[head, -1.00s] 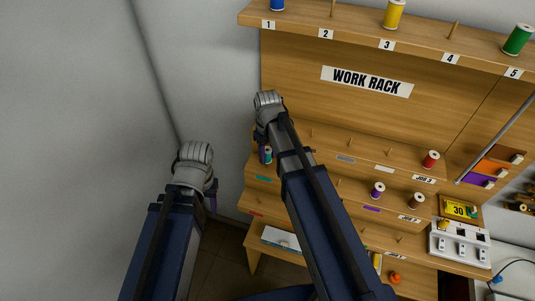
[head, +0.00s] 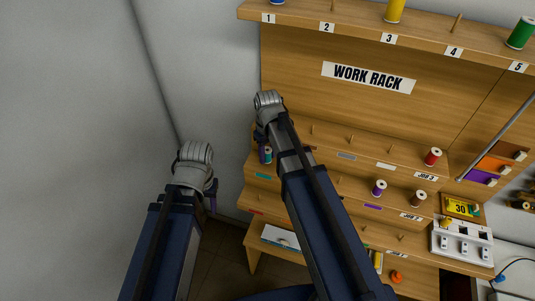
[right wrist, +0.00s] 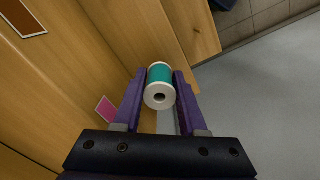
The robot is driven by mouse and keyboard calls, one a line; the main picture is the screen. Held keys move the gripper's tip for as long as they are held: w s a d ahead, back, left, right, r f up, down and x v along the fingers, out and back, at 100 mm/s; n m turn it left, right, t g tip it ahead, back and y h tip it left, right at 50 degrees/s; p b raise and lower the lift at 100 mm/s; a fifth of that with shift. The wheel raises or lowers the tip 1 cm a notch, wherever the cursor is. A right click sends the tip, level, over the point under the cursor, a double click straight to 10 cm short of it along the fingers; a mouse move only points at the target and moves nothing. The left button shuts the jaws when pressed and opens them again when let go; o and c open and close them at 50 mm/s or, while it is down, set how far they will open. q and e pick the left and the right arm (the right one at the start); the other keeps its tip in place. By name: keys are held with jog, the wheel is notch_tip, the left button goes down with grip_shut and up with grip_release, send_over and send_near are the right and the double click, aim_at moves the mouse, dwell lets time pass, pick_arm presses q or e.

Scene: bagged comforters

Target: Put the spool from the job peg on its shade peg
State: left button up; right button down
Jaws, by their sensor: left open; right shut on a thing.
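A teal spool with white ends (right wrist: 160,88) is held between the purple fingers of my right gripper (right wrist: 159,92). In the head view the teal spool (head: 268,156) shows small at the left end of the work rack's stepped tiers, beside my right gripper (head: 264,152). It appears above a tier edge carrying a teal label (head: 263,176). Whether it touches a peg there is hidden. My left gripper (head: 213,197) is open and mostly hidden behind its wrist, left of the rack, away from the spools.
A red spool (head: 433,157) stands by the JOB 3 label; purple (head: 379,188) and brown (head: 418,198) spools stand a tier lower. Several bare pegs line the tiers. The top shelf (head: 350,29) holds numbered places. A grey wall is at left.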

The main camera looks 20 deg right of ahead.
jog(key=shift+f+b, duration=0.9)
jog(key=shift+f, duration=0.05)
grip_release()
dwell(0.8)
jog(key=shift+r, duration=0.1)
dwell(0.6)
jog(key=shift+w+r+p, duration=0.1)
jog(key=shift+r+p, duration=3.4)
jog(key=shift+p, duration=0.05)
jog(key=shift+f, duration=0.15)
